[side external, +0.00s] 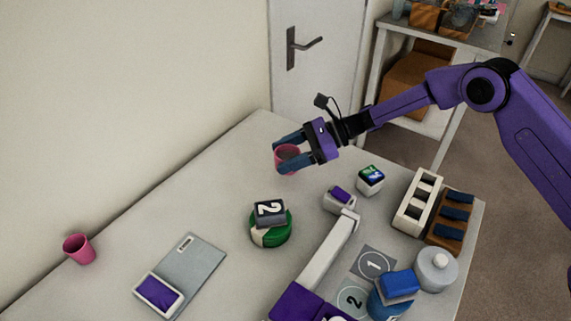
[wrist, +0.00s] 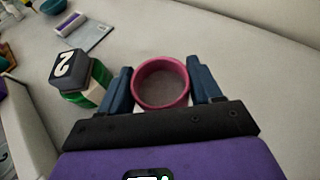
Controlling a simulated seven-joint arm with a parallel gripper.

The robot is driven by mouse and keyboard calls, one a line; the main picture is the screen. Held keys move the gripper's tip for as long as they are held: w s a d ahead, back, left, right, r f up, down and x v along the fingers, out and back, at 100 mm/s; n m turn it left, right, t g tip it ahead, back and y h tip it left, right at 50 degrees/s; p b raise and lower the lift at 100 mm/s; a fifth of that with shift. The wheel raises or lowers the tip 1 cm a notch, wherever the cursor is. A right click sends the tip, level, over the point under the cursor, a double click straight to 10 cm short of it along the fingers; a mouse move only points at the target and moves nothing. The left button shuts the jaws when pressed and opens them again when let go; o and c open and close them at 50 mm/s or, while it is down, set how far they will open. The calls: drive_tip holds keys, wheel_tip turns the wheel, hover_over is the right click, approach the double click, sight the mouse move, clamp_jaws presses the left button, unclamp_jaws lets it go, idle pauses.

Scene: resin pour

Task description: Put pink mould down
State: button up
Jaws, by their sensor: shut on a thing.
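My gripper (side external: 287,156) is shut on a pink mould (side external: 288,152), a round, cup-like piece held between its two blue fingers. In the wrist view the mould (wrist: 161,83) shows as an open pink ring between the fingers, with a greyish inside. It is over the back part of the grey table (side external: 215,180); I cannot tell whether its bottom touches the table. Another pink cup (side external: 79,248) stands upright at the table's left side, far from my gripper.
A green-and-white round block with a dark "2" block (side external: 270,211) on top stands nearest, left of my gripper in the wrist view. A grey board (side external: 195,262), a white rack (side external: 416,203) and marked pads (side external: 373,263) lie nearer the front.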

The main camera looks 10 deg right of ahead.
drive_tip(key=shift+w+a+f, duration=0.2)
drive_tip(key=shift+f, duration=1.7)
drive_tip(key=shift+f, duration=0.15)
drive_tip(key=o, duration=1.1)
drive_tip(key=shift+d+r, duration=0.15)
drive_tip(key=shift+r, duration=0.1)
drive_tip(key=v, duration=1.1)
drive_tip(key=shift+d+r, duration=0.1)
drive_tip(key=shift+d, duration=0.3)
